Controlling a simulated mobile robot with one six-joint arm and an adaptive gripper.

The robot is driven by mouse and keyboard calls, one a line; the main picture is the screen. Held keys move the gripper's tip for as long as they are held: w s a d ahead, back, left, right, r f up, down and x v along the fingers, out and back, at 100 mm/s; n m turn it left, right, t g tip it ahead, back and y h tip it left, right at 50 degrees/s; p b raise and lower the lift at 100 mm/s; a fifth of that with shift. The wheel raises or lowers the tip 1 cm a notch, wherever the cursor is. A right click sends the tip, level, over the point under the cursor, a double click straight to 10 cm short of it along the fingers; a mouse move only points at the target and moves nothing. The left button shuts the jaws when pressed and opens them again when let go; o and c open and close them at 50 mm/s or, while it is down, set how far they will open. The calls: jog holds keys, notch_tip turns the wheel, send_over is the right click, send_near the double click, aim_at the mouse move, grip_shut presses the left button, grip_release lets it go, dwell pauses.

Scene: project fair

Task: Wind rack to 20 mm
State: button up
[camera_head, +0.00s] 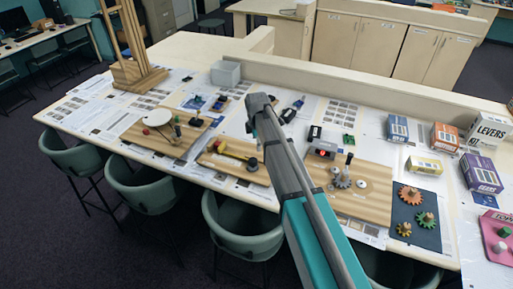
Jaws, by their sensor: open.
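A wooden board (372,205) right of my arm carries a small grey gear (343,181), an upright post with a dark knob (348,160) and pale round discs. At its back edge is a grey box with a red spot (321,153). I cannot make out a toothed rack or a millimetre scale at this size; my arm covers the board's left part. My gripper (254,122) is at the arm's far end, above the table, left of this board and apart from it. It is open, with nothing seen in it; its fingertips are small and partly hidden.
Other wooden boards (160,145) with mechanisms lie to the left. A dark mat (415,228) with orange and green gears lies at right, near several boxes, one marked LEVERS (488,132). A low ledge (370,92) runs behind the table. Green chairs (243,240) stand in front.

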aim_at(253, 160)
jog(key=shift+w+a+r+n+p, duration=0.35)
jog(key=shift+w+a+r+n, duration=0.4)
jog(key=shift+w+a, duration=0.25)
jog(key=shift+d+f, duration=0.1)
jog(key=shift+f, duration=0.05)
notch_tip(253, 160, down, 13)
jog(key=b, duration=1.3)
jog(key=shift+f+b, duration=0.2)
jog(key=shift+b, duration=0.2)
jog(key=shift+c, duration=0.3)
jog(key=c, duration=1.1)
